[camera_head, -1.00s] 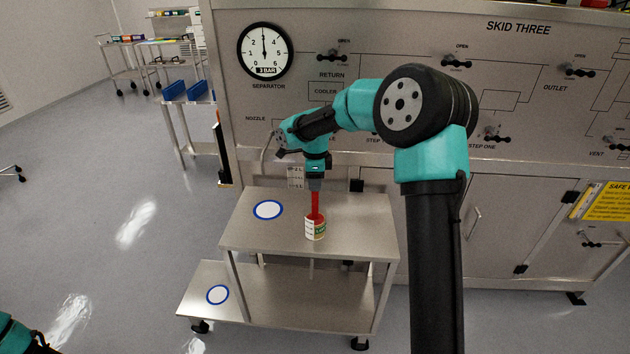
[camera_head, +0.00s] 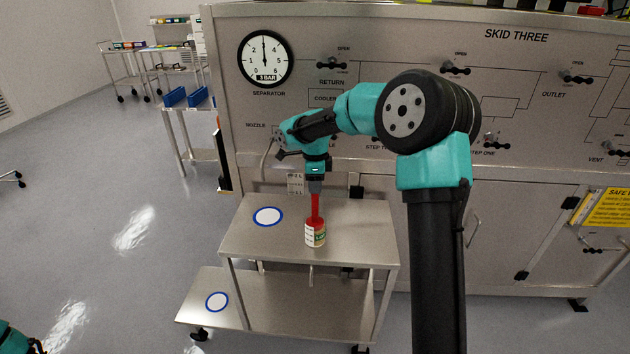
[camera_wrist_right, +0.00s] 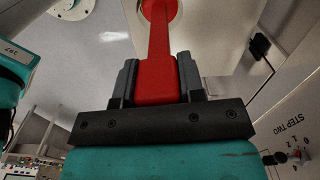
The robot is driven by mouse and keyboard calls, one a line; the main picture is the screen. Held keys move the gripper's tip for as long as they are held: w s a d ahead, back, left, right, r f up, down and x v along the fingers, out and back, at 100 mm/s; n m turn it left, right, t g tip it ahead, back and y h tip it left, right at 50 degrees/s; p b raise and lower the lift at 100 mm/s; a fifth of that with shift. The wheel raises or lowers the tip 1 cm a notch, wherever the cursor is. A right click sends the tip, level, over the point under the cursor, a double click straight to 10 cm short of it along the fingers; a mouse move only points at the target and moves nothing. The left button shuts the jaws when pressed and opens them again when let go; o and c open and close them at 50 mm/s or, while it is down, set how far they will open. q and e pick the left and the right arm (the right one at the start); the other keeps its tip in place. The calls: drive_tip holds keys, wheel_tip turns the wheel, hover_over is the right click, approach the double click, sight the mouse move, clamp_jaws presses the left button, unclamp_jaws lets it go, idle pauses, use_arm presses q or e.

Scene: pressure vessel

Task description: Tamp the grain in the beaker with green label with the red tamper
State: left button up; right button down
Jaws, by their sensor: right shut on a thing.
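The red tamper (camera_head: 316,209) is upright, its lower end at the mouth of the beaker. The beaker with green label (camera_head: 316,235) stands on the upper shelf of the steel cart. My right gripper (camera_head: 315,188) points down above the beaker, shut on the tamper's handle. In the right wrist view the gripper (camera_wrist_right: 157,78) has its fingers on both sides of the red tamper (camera_wrist_right: 160,40). The grain is hidden from view. Only a piece of my left arm shows at the lower left of the head view; its gripper is out of sight.
The steel cart (camera_head: 362,232) has a blue-ringed white disc (camera_head: 268,216) on its upper shelf and another blue-ringed disc (camera_head: 217,301) on the lower step. The skid panel (camera_head: 540,120) with gauge and valves stands close behind. Open floor lies to the left.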

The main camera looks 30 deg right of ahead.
drive_tip(key=shift+f, duration=0.85)
drive_tip(key=shift+r, duration=1.45)
drive_tip(key=shift+r, duration=3.3)
